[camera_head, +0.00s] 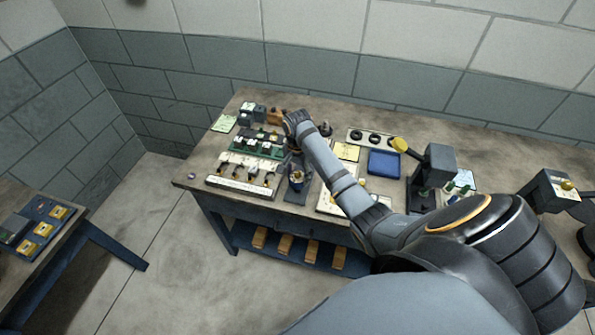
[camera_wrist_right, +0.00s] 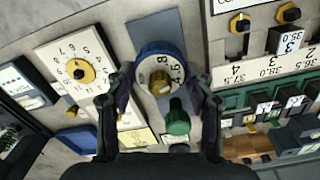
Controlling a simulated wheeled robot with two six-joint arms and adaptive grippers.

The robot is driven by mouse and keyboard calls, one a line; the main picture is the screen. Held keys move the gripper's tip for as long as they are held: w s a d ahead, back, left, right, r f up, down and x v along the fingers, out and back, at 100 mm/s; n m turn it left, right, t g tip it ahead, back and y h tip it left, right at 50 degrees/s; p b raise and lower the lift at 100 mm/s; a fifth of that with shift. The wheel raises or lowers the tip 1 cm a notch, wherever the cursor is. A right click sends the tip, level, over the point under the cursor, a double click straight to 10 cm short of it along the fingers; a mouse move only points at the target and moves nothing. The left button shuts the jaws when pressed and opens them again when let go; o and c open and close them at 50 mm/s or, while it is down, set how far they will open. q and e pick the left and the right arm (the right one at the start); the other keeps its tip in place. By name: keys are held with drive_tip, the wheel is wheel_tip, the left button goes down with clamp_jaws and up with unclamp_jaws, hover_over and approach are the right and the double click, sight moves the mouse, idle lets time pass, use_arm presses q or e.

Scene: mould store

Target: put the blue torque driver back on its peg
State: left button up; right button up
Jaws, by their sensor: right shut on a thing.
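The blue torque driver (camera_wrist_right: 143,62) shows in the right wrist view as a blue round body with a numbered face and a yellow knob. My right gripper (camera_wrist_right: 162,84) is shut on it, with one finger on each side. In the head view my right gripper (camera_head: 297,162) reaches down over the table, and the blue driver (camera_head: 296,180) shows below its fingers, above or on a dark plate (camera_head: 292,197); I cannot tell if they touch. A green knob-like piece (camera_wrist_right: 178,122) shows just beside the driver. I cannot make out the peg. My left gripper is out of view.
A labelled rack (camera_head: 238,187) with several yellow-and-black pieces stands left of the gripper. A green tray (camera_head: 240,150) is behind it. A yellow-knobbed dial card (camera_wrist_right: 57,55), a blue tray (camera_head: 384,163) and a dark press-like device (camera_head: 440,160) are also on the table (camera_head: 203,170).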

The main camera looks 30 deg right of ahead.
drive_tip(key=shift+f, duration=0.25)
drive_tip(key=o, duration=1.4)
drive_tip(key=shift+c, duration=0.2)
drive_tip(key=o, duration=0.4)
drive_tip(key=shift+r, duration=0.1)
